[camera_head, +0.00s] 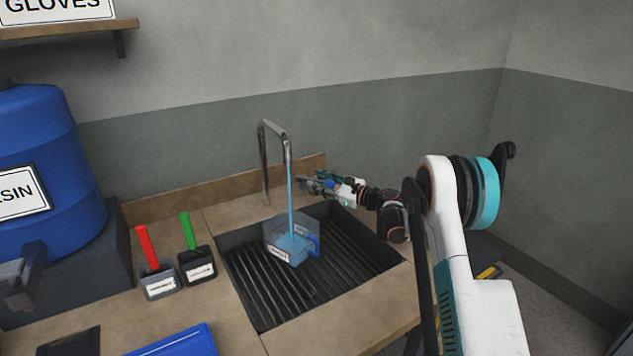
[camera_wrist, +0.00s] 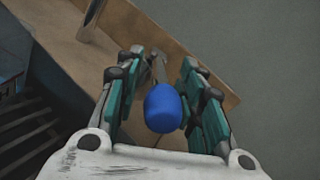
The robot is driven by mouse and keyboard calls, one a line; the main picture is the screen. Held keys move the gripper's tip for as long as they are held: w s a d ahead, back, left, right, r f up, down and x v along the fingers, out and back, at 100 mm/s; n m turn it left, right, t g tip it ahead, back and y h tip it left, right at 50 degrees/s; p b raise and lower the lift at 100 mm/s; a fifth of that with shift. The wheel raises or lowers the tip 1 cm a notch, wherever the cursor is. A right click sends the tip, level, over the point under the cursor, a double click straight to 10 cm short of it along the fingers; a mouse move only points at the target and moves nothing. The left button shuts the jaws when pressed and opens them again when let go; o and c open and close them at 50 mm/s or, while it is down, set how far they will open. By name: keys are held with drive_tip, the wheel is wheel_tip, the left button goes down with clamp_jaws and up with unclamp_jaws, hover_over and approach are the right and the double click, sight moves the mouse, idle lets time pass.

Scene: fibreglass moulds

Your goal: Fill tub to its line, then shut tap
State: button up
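The clear tub (camera_head: 308,232) with a white label stands on the sink grate under the tap (camera_head: 265,165). A thin blue stream (camera_head: 290,190) runs from the spout into it, and blue liquid shows inside. The fill line and the exact level are too small to make out. My gripper (camera_head: 310,184) is right of the tap, by the back ledge. In the wrist view, a blue rounded knob (camera_wrist: 162,108), seemingly the tap's handle, sits between the green-padded fingers of my gripper (camera_wrist: 163,65). The fingers are apart, with a gap showing on the knob's left; contact on its right is unclear.
The dark slatted sink (camera_head: 265,300) is set in a tan counter (camera_head: 225,225). Left of it stand two small containers, with a red handle (camera_head: 147,245) and a green handle (camera_head: 187,230). A blue drum (camera_head: 45,150) is far left, and a blue tray (camera_head: 180,343) in front.

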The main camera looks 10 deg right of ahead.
sight(334, 186)
drive_tip(key=v, duration=1)
drive_tip(key=shift+d, duration=0.1)
